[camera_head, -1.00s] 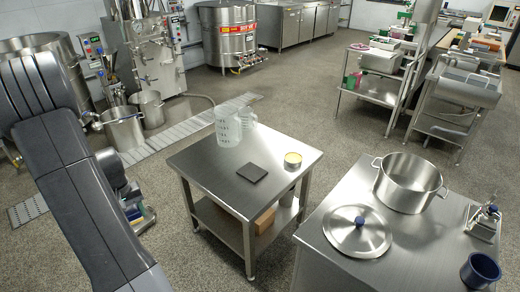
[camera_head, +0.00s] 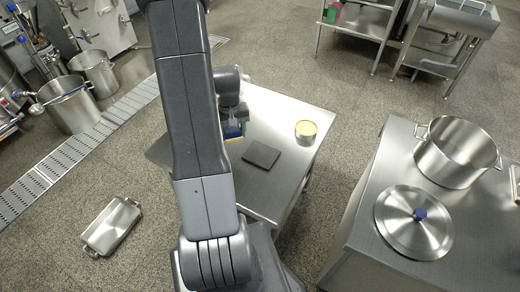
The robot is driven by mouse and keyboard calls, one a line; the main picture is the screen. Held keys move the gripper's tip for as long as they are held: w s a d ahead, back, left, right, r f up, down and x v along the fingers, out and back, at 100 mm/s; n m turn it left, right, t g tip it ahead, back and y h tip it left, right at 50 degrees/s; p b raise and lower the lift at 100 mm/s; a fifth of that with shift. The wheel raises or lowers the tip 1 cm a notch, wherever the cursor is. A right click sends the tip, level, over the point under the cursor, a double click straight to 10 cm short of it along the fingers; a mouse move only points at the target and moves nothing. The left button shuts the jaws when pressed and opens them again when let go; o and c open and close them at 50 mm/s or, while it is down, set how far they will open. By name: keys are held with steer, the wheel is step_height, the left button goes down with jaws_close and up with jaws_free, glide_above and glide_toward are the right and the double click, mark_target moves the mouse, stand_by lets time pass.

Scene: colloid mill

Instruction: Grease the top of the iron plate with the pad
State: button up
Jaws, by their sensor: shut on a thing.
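The iron plate (camera_head: 261,155) is a dark, flat square lying on the small steel table (camera_head: 262,198). A round tin (camera_head: 306,131) with a yellow top stands on the table to the right of the plate and further back. My gripper (camera_head: 232,124) is over the table, just left of the plate and behind it in the view. It is shut on the pad (camera_head: 232,134), a small blue and yellow piece at its tips. My arm hides much of the table's left side. I cannot tell the exact gap between pad and table.
A metal tray (camera_head: 112,226) with handles is on the floor at left. Steel pots (camera_head: 70,105) stand by the drain. Floor between the tables is clear.

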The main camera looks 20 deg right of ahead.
steer(key=b, duration=0.2)
glide_above(261, 166)
step_height(261, 166, down, 4)
steer(key=shift+a+f+b, duration=0.15)
steer(key=shift+f+b, duration=1.7)
steer(key=shift+f, duration=0.9)
steer(key=shift+f+b, duration=0.9)
steer(key=shift+f, duration=0.15)
steer(key=shift+r, duration=0.1)
